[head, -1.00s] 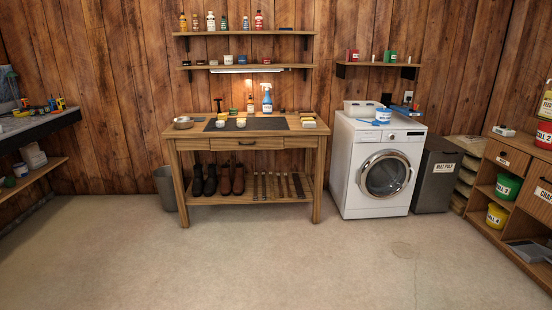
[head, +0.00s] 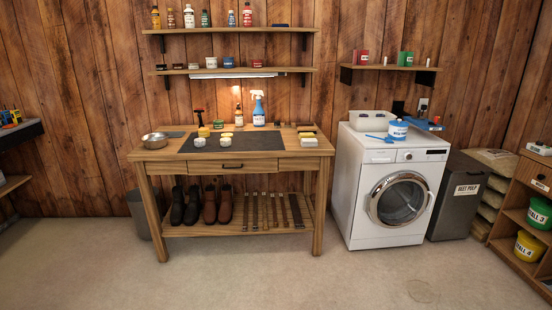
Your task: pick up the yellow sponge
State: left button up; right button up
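Neither of my grippers is in view.
On the bench are a metal bowl (head: 155,140), a dark mat (head: 255,142), white round items and a blue spray bottle (head: 258,110). A washing machine (head: 390,185) stands to the right. The floor in front is clear.

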aim_at(225, 143)
jog(key=i+u, duration=0.1)
jog(key=i, duration=0.55)
jog(key=i+l+u, duration=0.1)
jog(key=i, duration=0.5)
jog(key=i+l+u, duration=0.2)
jog(key=i+u, duration=0.3)
jog(key=i+l+u, duration=0.95)
jog(key=k, duration=0.05)
